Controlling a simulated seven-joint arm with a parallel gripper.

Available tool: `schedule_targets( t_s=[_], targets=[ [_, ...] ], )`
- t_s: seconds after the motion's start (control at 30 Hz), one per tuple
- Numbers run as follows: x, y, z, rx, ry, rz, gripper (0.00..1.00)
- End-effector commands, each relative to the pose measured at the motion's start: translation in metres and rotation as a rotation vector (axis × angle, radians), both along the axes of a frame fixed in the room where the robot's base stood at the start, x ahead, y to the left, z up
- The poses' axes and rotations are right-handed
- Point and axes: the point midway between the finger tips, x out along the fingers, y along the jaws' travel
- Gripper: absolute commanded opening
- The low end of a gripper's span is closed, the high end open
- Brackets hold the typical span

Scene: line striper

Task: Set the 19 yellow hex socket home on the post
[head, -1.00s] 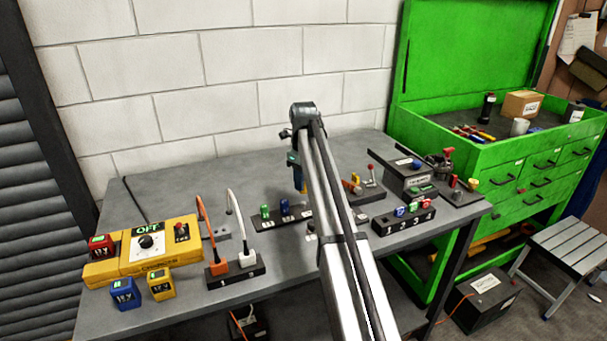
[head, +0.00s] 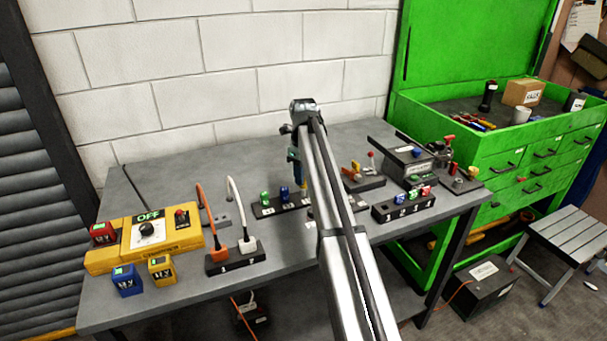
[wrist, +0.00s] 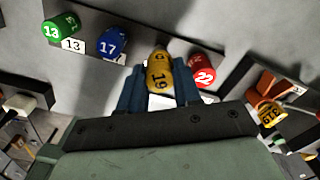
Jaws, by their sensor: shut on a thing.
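The yellow 19 socket (wrist: 158,75) is between the blue fingers of my gripper (wrist: 158,92) in the wrist view, and the gripper is shut on it. In the head view the yellow socket (head: 303,187) shows below my gripper (head: 296,165), over the right part of the dark socket rack (head: 267,210). The green 13 socket (wrist: 60,31) and blue 17 socket (wrist: 113,42) are on one side of it; the red 22 socket (wrist: 202,70) is close on the other. The post under the yellow socket is hidden, so I cannot tell how far it sits on it.
An orange-yellow numbered piece (wrist: 266,110) is on a dark block to the right in the wrist view. In the head view, a numbered block (head: 403,209) stands right of my arm, and a yellow switch box (head: 165,238) stands left.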

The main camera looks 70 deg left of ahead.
Motion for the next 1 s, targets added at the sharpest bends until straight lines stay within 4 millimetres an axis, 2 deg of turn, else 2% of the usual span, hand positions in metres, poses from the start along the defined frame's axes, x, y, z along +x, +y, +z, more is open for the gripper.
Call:
schedule_targets(
  t_s=[1.0],
  targets=[
    [0.0, 0.0, -0.0076, 0.0, 0.0, 0.0, 0.06]
  ],
)
